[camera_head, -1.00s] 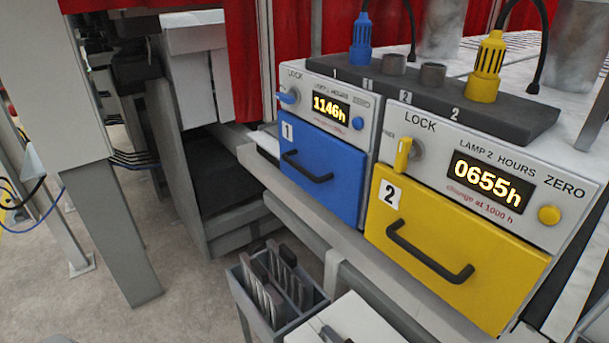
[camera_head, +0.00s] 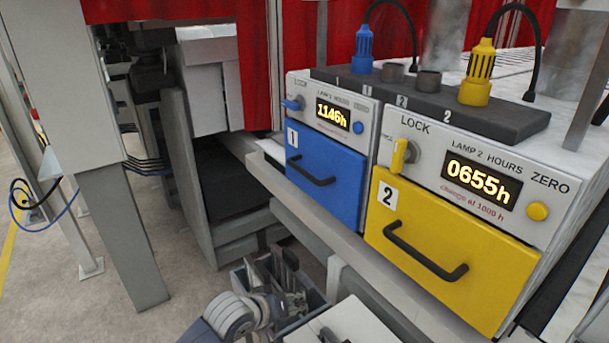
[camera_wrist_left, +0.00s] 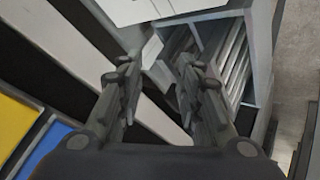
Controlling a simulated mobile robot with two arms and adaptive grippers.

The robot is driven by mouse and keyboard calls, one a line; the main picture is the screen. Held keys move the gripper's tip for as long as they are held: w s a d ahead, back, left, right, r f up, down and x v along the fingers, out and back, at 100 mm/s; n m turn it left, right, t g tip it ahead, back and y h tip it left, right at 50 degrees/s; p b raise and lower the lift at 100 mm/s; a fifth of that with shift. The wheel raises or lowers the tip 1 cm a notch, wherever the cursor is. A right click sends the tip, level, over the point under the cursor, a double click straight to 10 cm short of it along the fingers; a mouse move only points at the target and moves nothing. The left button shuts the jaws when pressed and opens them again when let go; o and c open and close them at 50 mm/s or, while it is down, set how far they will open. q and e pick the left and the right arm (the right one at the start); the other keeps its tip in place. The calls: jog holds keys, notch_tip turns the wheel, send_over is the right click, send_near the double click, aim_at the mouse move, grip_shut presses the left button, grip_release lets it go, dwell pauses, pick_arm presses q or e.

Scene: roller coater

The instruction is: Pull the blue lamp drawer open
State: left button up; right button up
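The blue lamp drawer (camera_head: 322,192) is on the left unit, marked 1, and looks flush with its housing. Its black bar handle (camera_head: 310,171) runs across the front. A blue lock knob (camera_head: 292,104) sits above it, lying sideways, beside a display reading 1146h. My left gripper (camera_head: 277,276) is low in front of the units, below and apart from the blue drawer, over the grey slotted bin. In the left wrist view its two fingers (camera_wrist_left: 157,72) are apart with nothing between them. A blue patch (camera_wrist_left: 50,146) shows at lower left there. My right gripper is not in view.
The yellow drawer (camera_head: 440,250), marked 2, stands shut at right with its own handle. The grey slotted bin (camera_wrist_left: 262,55) holds several flat plates. A white box top (camera_head: 350,325) is beside it. A ledge runs below the drawers. A grey post (camera_head: 110,220) stands at left.

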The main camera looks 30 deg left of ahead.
pick_arm(q)
jog(key=w+a+r+n+t, duration=0.3)
jog(key=w+a+r+n, duration=0.15)
jog(key=w+r, duration=0.4)
jog(key=n+t, duration=0.4)
jog(key=n, duration=0.1)
send_near(302, 173)
jog(key=w, duration=0.3)
jog(key=w+p, duration=0.1)
jog(key=w, duration=0.1)
jog(key=w+f+p, duration=0.1)
jog(key=w, duration=0.2)
jog(key=shift+w+f, duration=0.1)
jog(key=shift+w, duration=0.25)
jog(key=shift+w+f, duration=0.15)
jog(key=shift+w, duration=0.3)
jog(key=shift+w+f, duration=0.2)
jog(key=shift+w, duration=0.3)
grip_shut()
